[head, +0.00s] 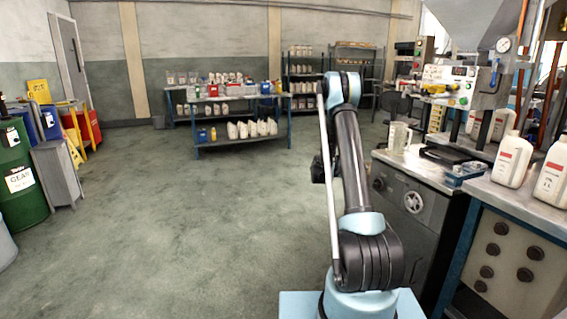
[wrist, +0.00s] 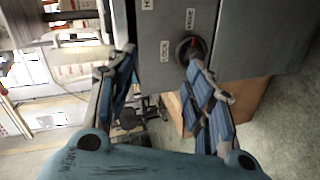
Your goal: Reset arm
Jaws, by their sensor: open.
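My arm stands upright in the head view, rising from its light-blue base at the bottom and bending at the top. My gripper (wrist: 160,72) shows in the wrist view, its two blue-padded fingers spread apart with nothing between them. Beyond the fingers is a grey cabinet (wrist: 235,40) with small labels and a red-and-black rotary knob (wrist: 190,48). The right fingertip overlaps the knob in the picture; I cannot tell whether they touch. In the head view the gripper is mostly hidden behind the arm.
A metal counter (head: 425,168) with a clear jug (head: 398,137) and a filling machine (head: 448,85) are on the right. White bottles (head: 513,160) stand nearer. A shelf table (head: 240,145) is at the back; green drum (head: 20,175) at left. The floor at centre-left is clear.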

